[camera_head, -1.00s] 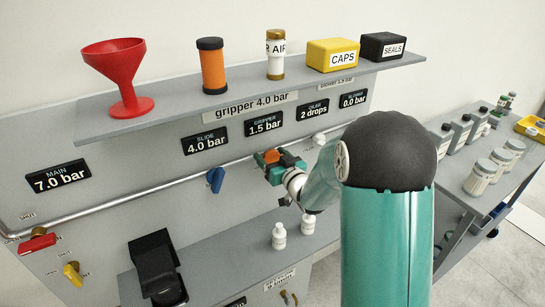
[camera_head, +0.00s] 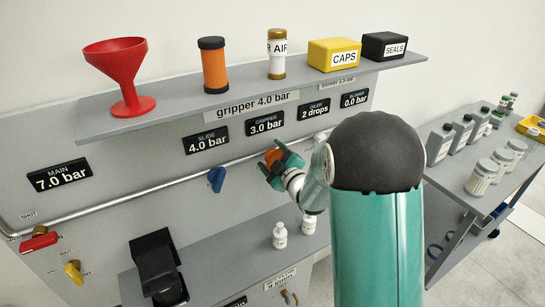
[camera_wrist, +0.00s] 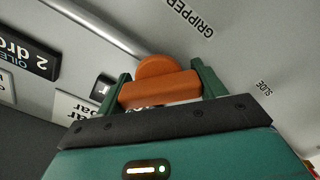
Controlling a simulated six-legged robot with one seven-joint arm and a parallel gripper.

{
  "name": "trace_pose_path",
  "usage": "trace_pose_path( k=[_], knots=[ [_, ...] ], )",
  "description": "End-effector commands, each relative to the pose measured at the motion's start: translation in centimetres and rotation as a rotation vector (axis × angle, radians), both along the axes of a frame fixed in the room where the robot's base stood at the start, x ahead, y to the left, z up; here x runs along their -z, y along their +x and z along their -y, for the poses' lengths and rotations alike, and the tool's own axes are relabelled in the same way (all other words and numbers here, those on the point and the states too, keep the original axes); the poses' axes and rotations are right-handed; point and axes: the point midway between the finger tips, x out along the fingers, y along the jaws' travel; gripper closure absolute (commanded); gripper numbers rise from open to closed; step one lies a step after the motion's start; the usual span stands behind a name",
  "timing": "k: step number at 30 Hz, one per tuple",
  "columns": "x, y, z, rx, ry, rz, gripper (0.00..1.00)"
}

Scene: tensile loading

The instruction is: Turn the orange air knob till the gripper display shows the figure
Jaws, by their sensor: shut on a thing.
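The orange air knob (camera_wrist: 160,88) sits on the grey panel below the pipe. My gripper (camera_head: 272,161) is shut on it, with one green finger on each side of its bar in the wrist view. The knob also shows between the fingers in the head view (camera_head: 273,154). The gripper display (camera_head: 265,124) reads 3.0 bar. The label strip (camera_head: 258,104) on the shelf edge above it reads gripper 4.0 bar.
Other displays read main 7.0 bar (camera_head: 60,177), slide 4.0 bar (camera_head: 206,138), oiler 2 drops and blower 0.0 bar. A blue knob (camera_head: 216,179) sits left of my gripper. Two white bottles (camera_head: 280,236) stand on the lower ledge.

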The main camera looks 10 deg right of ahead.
Motion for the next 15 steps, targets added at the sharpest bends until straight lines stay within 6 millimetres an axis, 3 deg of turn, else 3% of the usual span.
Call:
trace_pose_path(
  k=[15],
  knots=[
    [0.1, -0.03, -0.09, -0.001, -0.294, 0.096, 0.54]
  ],
)
